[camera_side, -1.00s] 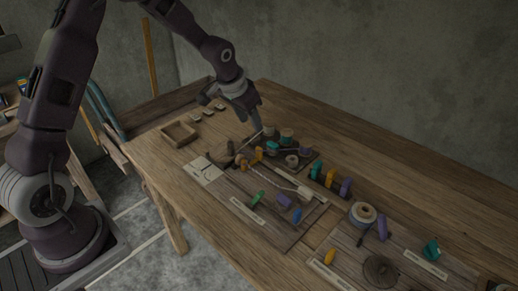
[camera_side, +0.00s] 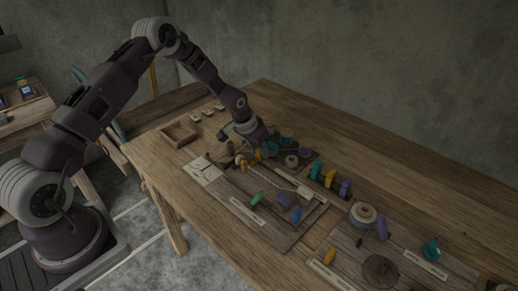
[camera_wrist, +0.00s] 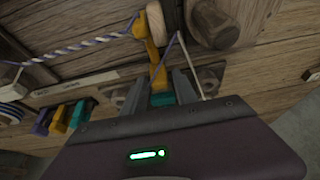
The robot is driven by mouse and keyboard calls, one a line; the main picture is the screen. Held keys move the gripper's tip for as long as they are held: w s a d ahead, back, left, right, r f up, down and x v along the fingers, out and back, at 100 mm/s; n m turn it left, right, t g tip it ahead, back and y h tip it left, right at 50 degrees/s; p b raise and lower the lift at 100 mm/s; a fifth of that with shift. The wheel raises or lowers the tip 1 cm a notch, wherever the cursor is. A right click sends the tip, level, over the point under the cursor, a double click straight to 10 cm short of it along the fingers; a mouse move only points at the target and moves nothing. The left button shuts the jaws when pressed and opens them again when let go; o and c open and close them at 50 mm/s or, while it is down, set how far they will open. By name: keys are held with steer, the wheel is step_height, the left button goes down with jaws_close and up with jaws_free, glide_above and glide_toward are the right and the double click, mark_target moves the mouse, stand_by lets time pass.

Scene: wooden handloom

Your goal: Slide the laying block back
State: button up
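A twisted purple-and-white cord (camera_wrist: 75,48) runs in from the left of the wrist view to a pale round wooden piece (camera_wrist: 156,22) beside a yellow upright piece (camera_wrist: 152,62). This round piece may be the laying block; I cannot be sure. In the side view the cord (camera_side: 272,181) lies along the wooden board. My gripper (camera_wrist: 160,88) points down at the far end of the cord, its two dark fingers apart. A teal piece (camera_wrist: 162,99) shows between them, with no clear contact. In the side view the fingertips are hidden among small parts.
Teal, yellow and purple pegs (camera_side: 330,179) stand right of my gripper. A darker wooden knob (camera_wrist: 214,24) is close by in the wrist view. An open wooden tray (camera_side: 180,134) sits at the back left. The table's right far side is clear.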

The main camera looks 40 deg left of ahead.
jaws_close()
stand_by(1.2)
